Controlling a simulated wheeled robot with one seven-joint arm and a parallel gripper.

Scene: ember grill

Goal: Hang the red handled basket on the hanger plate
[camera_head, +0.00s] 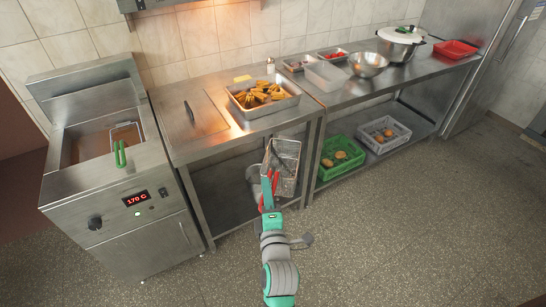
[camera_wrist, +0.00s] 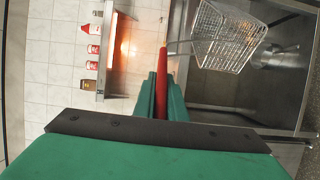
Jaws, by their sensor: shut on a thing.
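The wire basket (camera_head: 284,160) with a red handle (camera_head: 268,187) hangs in the air in front of the steel counter in the head view. My gripper (camera_head: 270,200) is shut on the red handle. In the wrist view the fingers of my gripper (camera_wrist: 162,100) close around the red handle (camera_wrist: 163,65), and the wire basket (camera_wrist: 228,38) shows at the upper right. A raised metal back panel (camera_head: 84,95) stands behind the fryer (camera_head: 110,190); I cannot tell whether it is the hanger plate. A second basket with a green handle (camera_head: 119,154) sits in the fryer.
A steel tray of fried food (camera_head: 283,111) stands on the counter near the basket. A green crate (camera_head: 340,171) and a grey crate (camera_head: 402,139) stand on the lower shelf at right. A wall shelf with bottles (camera_wrist: 92,48) shows in the wrist view. The floor in front is clear.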

